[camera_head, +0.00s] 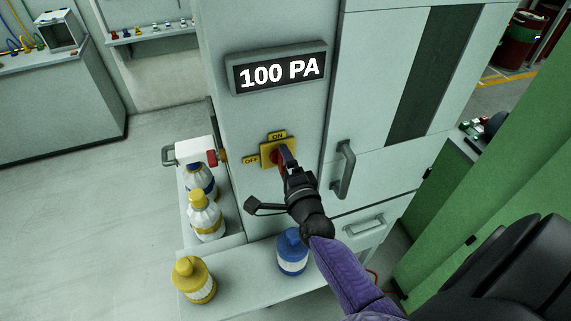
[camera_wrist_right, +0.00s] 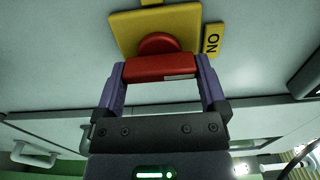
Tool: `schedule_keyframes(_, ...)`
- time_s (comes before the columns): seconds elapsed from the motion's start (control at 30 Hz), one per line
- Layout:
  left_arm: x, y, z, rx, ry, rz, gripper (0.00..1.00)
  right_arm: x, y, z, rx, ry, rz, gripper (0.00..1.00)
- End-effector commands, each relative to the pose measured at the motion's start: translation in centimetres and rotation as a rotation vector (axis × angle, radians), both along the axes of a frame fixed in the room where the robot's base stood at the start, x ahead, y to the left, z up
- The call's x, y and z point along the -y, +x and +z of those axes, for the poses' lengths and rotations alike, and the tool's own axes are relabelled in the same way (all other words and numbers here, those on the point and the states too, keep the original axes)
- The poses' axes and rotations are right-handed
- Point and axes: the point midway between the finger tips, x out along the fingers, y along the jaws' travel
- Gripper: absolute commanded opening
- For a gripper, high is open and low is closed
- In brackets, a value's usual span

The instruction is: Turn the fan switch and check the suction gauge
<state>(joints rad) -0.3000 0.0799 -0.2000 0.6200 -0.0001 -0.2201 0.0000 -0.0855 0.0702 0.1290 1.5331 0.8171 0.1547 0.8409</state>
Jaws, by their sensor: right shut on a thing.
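The fan switch is a red knob (camera_wrist_right: 160,68) on a square yellow plate (camera_head: 267,148) on the pale cabinet front. An ON label (camera_head: 277,135) is above the plate and an OFF label (camera_head: 250,160) is to its left. My right gripper (camera_head: 285,160) reaches the knob and partly hides it in the head view. In the wrist view its fingers (camera_wrist_right: 162,82) are shut on the red handle, one at each end. The suction gauge (camera_head: 278,70) above reads 100 PA in white. My left gripper is out of view.
A grey door handle (camera_head: 345,170) is just right of my right gripper. White, yellow and blue bottles stand on the low ledge (camera_head: 245,287) below, with a blue one (camera_head: 291,252) under my forearm. A green panel (camera_head: 480,190) stands at right. Floor at left is clear.

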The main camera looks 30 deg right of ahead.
Motion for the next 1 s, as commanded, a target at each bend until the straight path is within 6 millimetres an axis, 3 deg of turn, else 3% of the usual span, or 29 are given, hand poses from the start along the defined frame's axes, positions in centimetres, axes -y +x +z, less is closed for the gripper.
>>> schedule_keyframes(0.5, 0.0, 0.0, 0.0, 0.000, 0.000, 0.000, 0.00, 0.0, 0.0, -0.1, 0.001, 0.018, 0.001, 0.32)
schedule_keyframes(0.53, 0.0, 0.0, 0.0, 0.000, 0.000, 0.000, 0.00, 0.0, 0.0, -0.1, 0.001, 0.018, 0.001, 0.97)
schedule_keyframes(0.83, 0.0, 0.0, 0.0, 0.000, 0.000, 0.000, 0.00, -0.1, -0.4, -0.1, 0.001, 0.016, 0.000, 1.00)
schedule_keyframes(1.0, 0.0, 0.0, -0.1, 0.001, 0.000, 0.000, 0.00, -0.8, -3.2, -0.2, -0.001, 0.017, 0.000, 1.00)
